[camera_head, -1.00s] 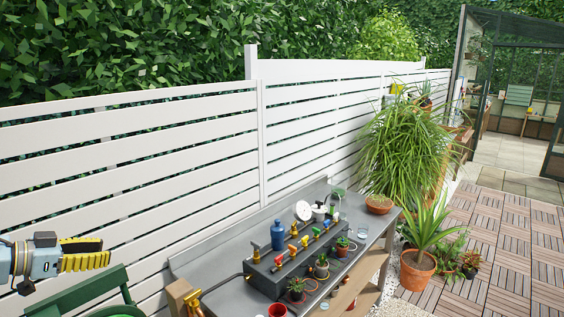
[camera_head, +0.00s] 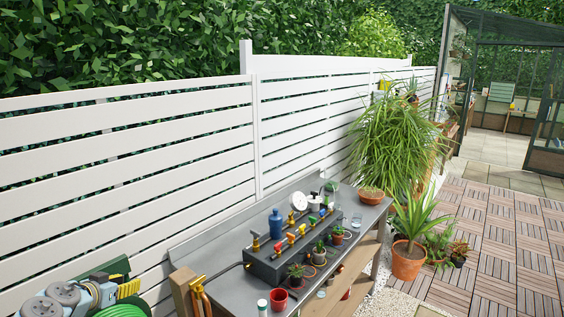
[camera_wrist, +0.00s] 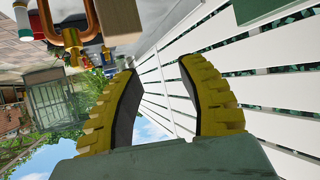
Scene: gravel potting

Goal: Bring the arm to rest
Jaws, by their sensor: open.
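My gripper (camera_head: 128,288) has yellow ribbed fingers and shows at the lower left of the head view, beside the white fence and left of the grey workbench (camera_head: 220,252). In the wrist view my gripper (camera_wrist: 158,105) is open, with its two dark-padded fingers apart and nothing between them. My gripper is apart from the things on the bench.
A green hose reel (camera_head: 122,312) is just below my gripper. The white fence (camera_head: 120,150) runs behind. The wood-tiled floor (camera_head: 505,240) at right is mostly clear.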

